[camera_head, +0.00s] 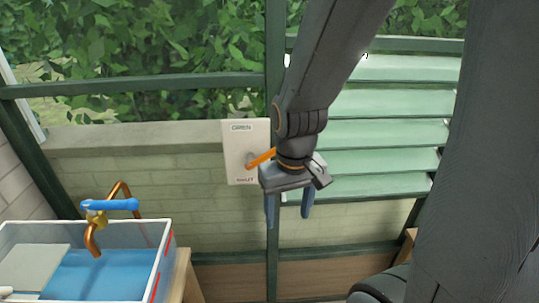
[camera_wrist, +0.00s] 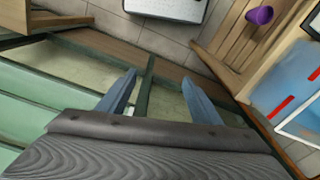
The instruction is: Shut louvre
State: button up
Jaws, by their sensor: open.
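The louvre (camera_head: 385,133) is a bank of pale green slats in a dark green frame, at the right in the head view; its slats are tilted with gaps between them. It also shows at the left of the wrist view (camera_wrist: 40,100). A white plate (camera_head: 236,140) marked OPEN at the top and SHUT at the bottom is on the wall left of it. Its orange lever (camera_head: 260,159) slopes up to the right. My gripper (camera_head: 288,210) is open and empty, fingers pointing down, just right of and below the lever. The gripper partly covers the louvre's left edge.
A clear tank (camera_head: 165,255) of blue water stands at the lower left, with a copper tap and blue handle (camera_head: 110,205) above it. A dark green post (camera_head: 272,240) runs behind my gripper. A purple cup (camera_wrist: 260,15) lies on a wooden slatted surface in the wrist view.

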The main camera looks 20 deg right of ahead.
jog(key=shift+w+a+r, duration=0.15)
jog(key=shift+w+r, duration=0.05)
jog(key=shift+w, duration=0.05)
jog(key=c, duration=0.4)
jog(key=shift+g+h, duration=0.4)
jog(key=shift+h, duration=0.3)
jog(key=w+r, duration=0.1)
jog(key=w+a+r, duration=0.1)
jog(key=w, duration=0.1)
jog(key=w+a+r, duration=0.1)
jog(key=r, duration=0.1)
jog(key=shift+w+a+r, duration=0.1)
jog(key=shift+w+a, duration=0.1)
jog(key=shift+a, duration=0.05)
grip_shut()
jog(key=w+a+r+m+h, duration=0.1)
jog(key=w+a+r+h, duration=0.2)
jog(key=r, duration=0.6)
jog(key=w+a+r+m+h+b, duration=0.1)
jog(key=w+a+r+h, duration=0.2)
jog(key=r, duration=0.6)
jog(key=shift+w+r+t, duration=0.2)
jog(key=shift+w+t, duration=0.1)
jog(key=shift+w, duration=0.75)
